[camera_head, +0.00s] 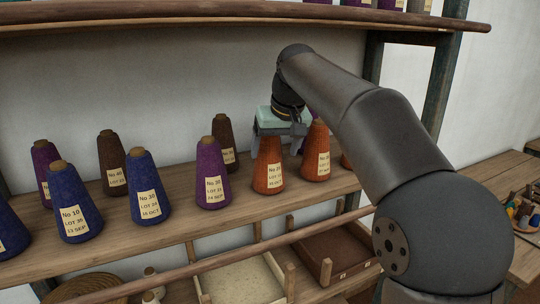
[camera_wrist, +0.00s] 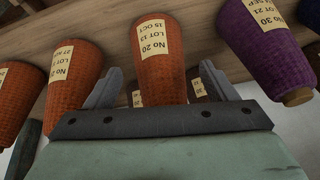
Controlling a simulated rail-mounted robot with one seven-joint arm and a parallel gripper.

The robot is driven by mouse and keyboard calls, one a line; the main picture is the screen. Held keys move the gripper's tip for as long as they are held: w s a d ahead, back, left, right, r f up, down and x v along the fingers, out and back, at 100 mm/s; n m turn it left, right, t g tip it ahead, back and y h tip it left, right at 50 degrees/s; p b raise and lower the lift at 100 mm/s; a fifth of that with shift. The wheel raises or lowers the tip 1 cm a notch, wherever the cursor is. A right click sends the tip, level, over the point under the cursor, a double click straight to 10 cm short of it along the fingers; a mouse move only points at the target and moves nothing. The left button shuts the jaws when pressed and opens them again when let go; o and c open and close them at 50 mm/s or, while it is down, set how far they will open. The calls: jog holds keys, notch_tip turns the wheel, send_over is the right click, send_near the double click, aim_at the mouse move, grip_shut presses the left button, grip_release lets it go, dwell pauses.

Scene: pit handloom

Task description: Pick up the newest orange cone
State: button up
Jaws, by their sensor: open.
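Several orange cones stand upright in the front row of the shelf. The nearest orange cone (camera_head: 268,180) has a label that seems to read No 20, LOT 13, 15 OCT in the wrist view (camera_wrist: 163,75). A third orange cone (camera_head: 346,161) is mostly hidden by my arm and also shows in the wrist view (camera_wrist: 14,95). My gripper (camera_head: 278,130) is open, its fingers on either side of the LOT 13 cone's upper part; contact cannot be told.
A purple cone (camera_head: 211,165) stands left of the LOT 13 cone, with blue cones (camera_head: 147,180) further left. Dark brown cones (camera_head: 224,130) stand behind. An upper shelf (camera_head: 200,14) runs above. Trays (camera_head: 240,282) sit below.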

jog(key=shift+t+h, duration=0.3)
jog(key=shift+t, duration=0.6)
jog(key=w+r, duration=0.1)
jog(key=w+a+r, duration=0.1)
jog(key=w+r, duration=0.1)
jog(key=shift+a+r, duration=0.2)
jog(key=shift+a, duration=0.05)
jog(key=shift+p+x, duration=0.3)
jog(key=shift+x, duration=2.05)
jog(key=shift+r, duration=0.1)
jog(key=c, duration=1.5)
